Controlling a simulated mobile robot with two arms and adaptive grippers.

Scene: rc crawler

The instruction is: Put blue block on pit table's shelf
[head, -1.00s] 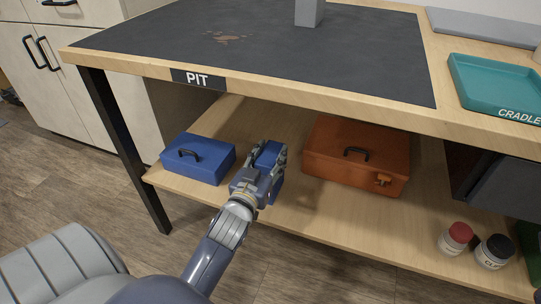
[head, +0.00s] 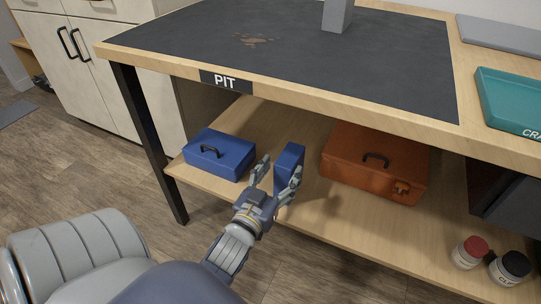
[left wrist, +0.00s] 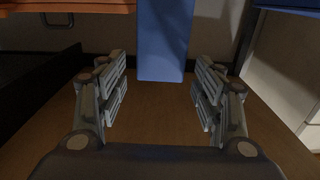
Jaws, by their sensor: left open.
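The blue block (head: 289,167) stands upright on the lower wooden shelf (head: 318,208) of the pit table (head: 178,67), between a blue toolbox and an orange toolbox. In the left wrist view the blue block (left wrist: 163,40) is ahead of the fingers, centred in the gap between them. My left gripper (head: 274,182) is open in front of the block, with its fingers apart. In the left wrist view both fingers of the left gripper (left wrist: 162,92) are clear of the block. My right gripper is out of view.
The blue toolbox (head: 218,155) is close on the left and the orange toolbox (head: 374,164) on the right. A red-lidded jar (head: 469,252) and a black-lidded jar (head: 510,268) stand at the shelf's right. The tabletop overhangs the shelf. A teal tray (head: 512,100) is on top.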

